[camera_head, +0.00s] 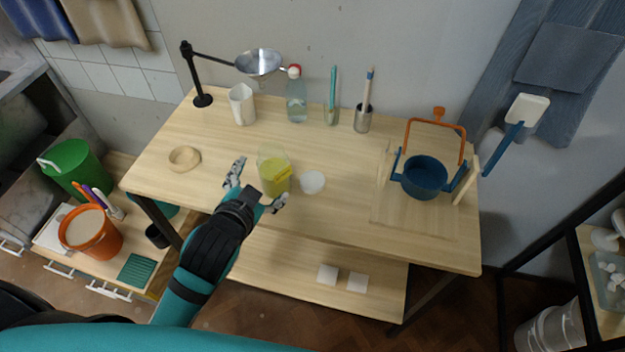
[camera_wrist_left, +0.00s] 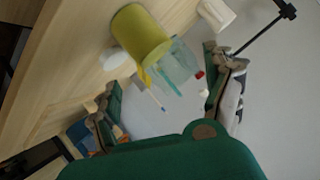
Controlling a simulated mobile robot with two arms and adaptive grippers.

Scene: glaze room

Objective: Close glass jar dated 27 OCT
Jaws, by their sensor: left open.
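A glass jar (camera_head: 273,165) with yellow-green contents stands upright on the wooden table; its top appears open. A yellow label (camera_head: 284,174) is on its side, too small to read. A white round lid (camera_head: 313,182) lies flat on the table just right of the jar. My left gripper (camera_head: 257,188) is open and empty, with one finger left of the jar and the other in front of it. In the left wrist view the jar (camera_wrist_left: 140,36) is ahead of the open left gripper (camera_wrist_left: 165,96), and the lid (camera_wrist_left: 113,59) shows beside it. My right gripper is not in view.
Behind the jar stand a white cup (camera_head: 242,104), a bottle (camera_head: 297,103) and a metal holder (camera_head: 363,119). A wooden ring (camera_head: 184,158) lies at left. A blue pot (camera_head: 424,178) with an orange handle stands at right. The table between lid and pot is clear.

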